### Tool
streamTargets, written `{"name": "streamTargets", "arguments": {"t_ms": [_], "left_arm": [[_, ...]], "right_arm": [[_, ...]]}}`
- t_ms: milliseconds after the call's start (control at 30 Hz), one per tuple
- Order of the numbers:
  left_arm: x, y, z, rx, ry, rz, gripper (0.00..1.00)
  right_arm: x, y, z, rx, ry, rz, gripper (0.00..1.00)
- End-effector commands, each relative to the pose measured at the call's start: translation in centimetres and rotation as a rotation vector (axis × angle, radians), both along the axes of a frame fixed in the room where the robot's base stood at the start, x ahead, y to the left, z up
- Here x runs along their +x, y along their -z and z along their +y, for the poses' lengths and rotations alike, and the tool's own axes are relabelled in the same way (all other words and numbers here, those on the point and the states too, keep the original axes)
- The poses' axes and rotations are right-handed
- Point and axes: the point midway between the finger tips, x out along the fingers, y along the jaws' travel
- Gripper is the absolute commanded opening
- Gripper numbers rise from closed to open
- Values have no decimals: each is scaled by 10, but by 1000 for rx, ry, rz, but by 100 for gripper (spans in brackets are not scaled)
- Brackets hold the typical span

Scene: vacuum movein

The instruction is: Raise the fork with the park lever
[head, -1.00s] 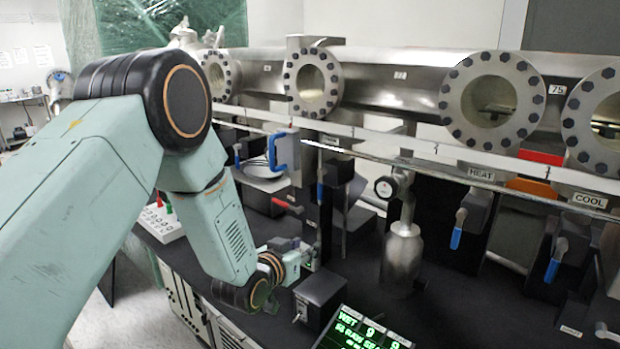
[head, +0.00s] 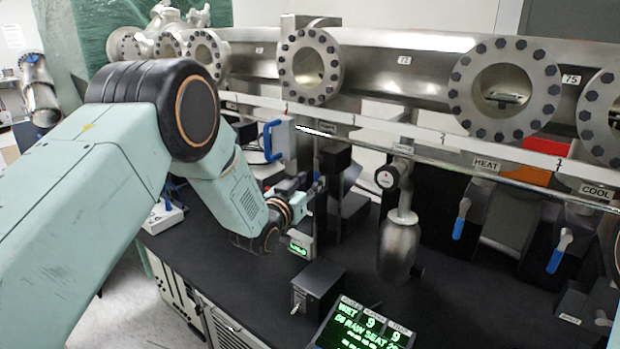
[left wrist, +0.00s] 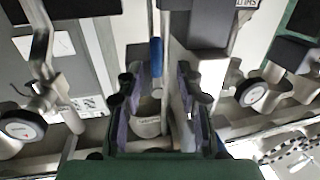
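My left gripper (head: 308,188) reaches in from the left in the head view, beside a dark upright fixture. In the left wrist view my left gripper (left wrist: 157,105) has its two purple-padded fingers apart, with nothing clamped between them. A lever with a blue handle (left wrist: 156,58) stands in line with the gap between the fingers. In the head view this lever (head: 318,164) is mostly covered by the gripper and fixture. The small label above it is too small to read, so I cannot confirm it is the park lever. The fork cannot be made out. My right gripper is not in view.
A steel pipe with round bolted windows (head: 311,66) runs along the back. A hanging metal bottle (head: 399,245), a black switch box (head: 318,285) and a green-lit display (head: 362,325) are to the right. More blue levers (head: 461,219) hang farther right.

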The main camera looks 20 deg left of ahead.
Motion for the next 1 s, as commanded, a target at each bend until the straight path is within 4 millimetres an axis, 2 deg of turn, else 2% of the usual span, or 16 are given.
{"name": "streamTargets", "arguments": {"t_ms": [200, 533, 1000], "left_arm": [[15, 0, -1, 0, 0, 0, 36], [18, 0, 0, 0, -1, 0, 36], [18, 0, 0, 0, 0, 0, 0]], "right_arm": [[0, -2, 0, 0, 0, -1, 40], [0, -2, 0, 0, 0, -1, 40], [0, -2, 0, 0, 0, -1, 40]]}}
